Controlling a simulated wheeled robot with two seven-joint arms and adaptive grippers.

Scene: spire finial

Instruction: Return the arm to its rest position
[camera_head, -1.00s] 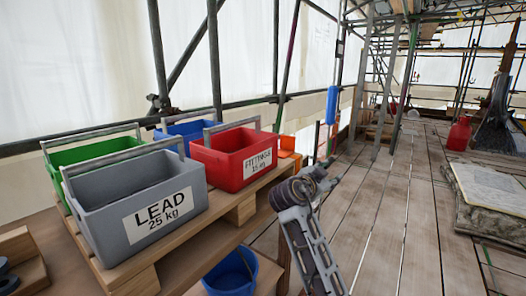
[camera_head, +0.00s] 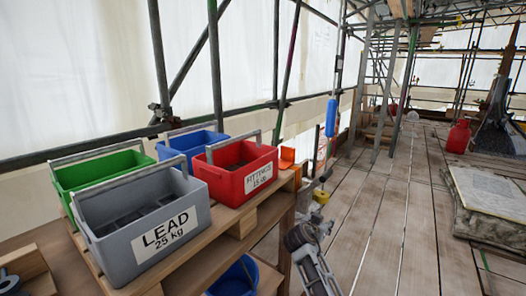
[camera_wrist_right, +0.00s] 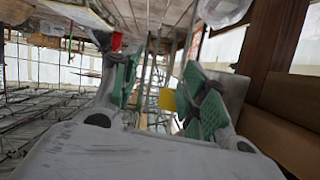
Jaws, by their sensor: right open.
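My right arm (camera_head: 312,265) shows at the bottom middle of the head view, low beside the right end of the bench. Its gripper is small and hard to make out there. In the right wrist view my right gripper (camera_wrist_right: 165,88) has its two green-padded fingers spread wide apart, with nothing held between them. A yellow block (camera_wrist_right: 168,99) shows beyond the gap between the fingers, and a yellow piece (camera_head: 321,195) hangs beyond the arm in the head view. My left gripper is not in view.
A grey LEAD crate (camera_head: 112,247), a red crate (camera_head: 222,182), a green crate (camera_head: 75,178) and a blue crate (camera_head: 190,139) stand on the wooden bench (camera_head: 262,215). A blue bucket (camera_head: 236,277) sits below.

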